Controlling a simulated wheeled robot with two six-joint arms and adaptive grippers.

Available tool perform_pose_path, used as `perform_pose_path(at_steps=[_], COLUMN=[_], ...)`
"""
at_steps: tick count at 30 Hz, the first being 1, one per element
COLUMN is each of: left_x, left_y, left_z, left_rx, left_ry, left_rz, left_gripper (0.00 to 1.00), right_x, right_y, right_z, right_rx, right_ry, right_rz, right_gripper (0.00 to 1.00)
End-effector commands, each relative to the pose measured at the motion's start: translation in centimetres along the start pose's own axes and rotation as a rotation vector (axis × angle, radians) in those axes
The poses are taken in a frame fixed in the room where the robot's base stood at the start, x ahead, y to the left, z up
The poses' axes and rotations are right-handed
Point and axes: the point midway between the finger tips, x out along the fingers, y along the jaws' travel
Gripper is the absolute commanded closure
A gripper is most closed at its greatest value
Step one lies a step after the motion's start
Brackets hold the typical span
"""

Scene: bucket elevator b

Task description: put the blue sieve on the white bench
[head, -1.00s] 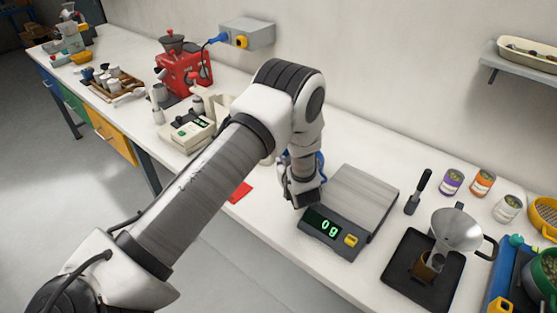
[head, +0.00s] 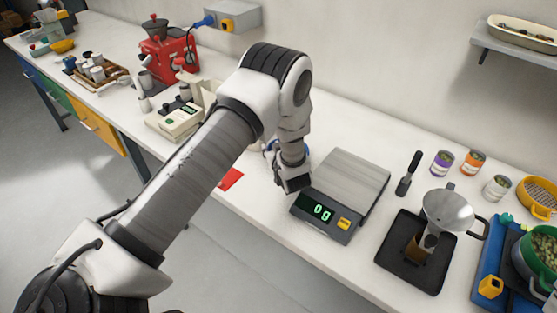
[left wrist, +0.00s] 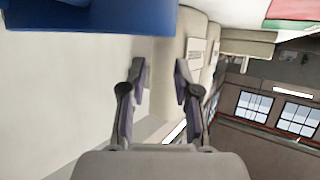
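A blue curved rim (head: 304,147) shows behind my left wrist in the head view, low over the white bench (head: 360,256). It may be the blue sieve, but the arm hides most of it. A large blue surface (left wrist: 90,14) fills the top left of the left wrist view, off to one side of the fingers; I cannot tell its shape. My left gripper (head: 293,182) hangs at the left side of the scale. In the left wrist view its two fingers (left wrist: 160,85) are apart with nothing between them. My right gripper is out of view.
The scale (head: 345,178) reads 0 g. A black tray (head: 393,277) with a metal funnel (head: 450,208), cans, a yellow sieve (head: 540,197) and a green sieve (head: 540,255) lie to the right. A red card (head: 231,179) lies left; a red grinder (head: 165,60) stands farther back.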

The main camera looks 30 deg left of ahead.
Motion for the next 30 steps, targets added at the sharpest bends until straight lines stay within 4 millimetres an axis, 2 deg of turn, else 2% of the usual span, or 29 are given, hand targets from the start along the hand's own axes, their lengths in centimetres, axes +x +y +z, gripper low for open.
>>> perform_pose_path(at_steps=[4, 12, 15, 21, 30], left_x=[-3.3, -10.5, -12.5, -14.2, -14.1], left_y=[0.2, 0.0, -0.1, -0.1, -0.2], left_z=[-0.7, 2.5, 3.4, 4.4, 4.5], left_rx=[0.005, 0.007, 0.005, 0.001, 0.0], left_ry=[0.001, 0.0, 0.001, 0.001, 0.001], left_rz=[0.004, 0.005, 0.004, 0.001, 0.0], left_gripper=[0.69, 0.69, 0.69, 0.69, 0.69], right_x=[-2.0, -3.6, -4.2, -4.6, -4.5], right_y=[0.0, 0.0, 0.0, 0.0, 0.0], right_z=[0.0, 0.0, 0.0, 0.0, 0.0], right_rx=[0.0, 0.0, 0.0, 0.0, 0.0], right_ry=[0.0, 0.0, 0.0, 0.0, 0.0], right_rz=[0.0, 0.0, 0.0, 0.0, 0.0], right_gripper=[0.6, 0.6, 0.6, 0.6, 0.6])
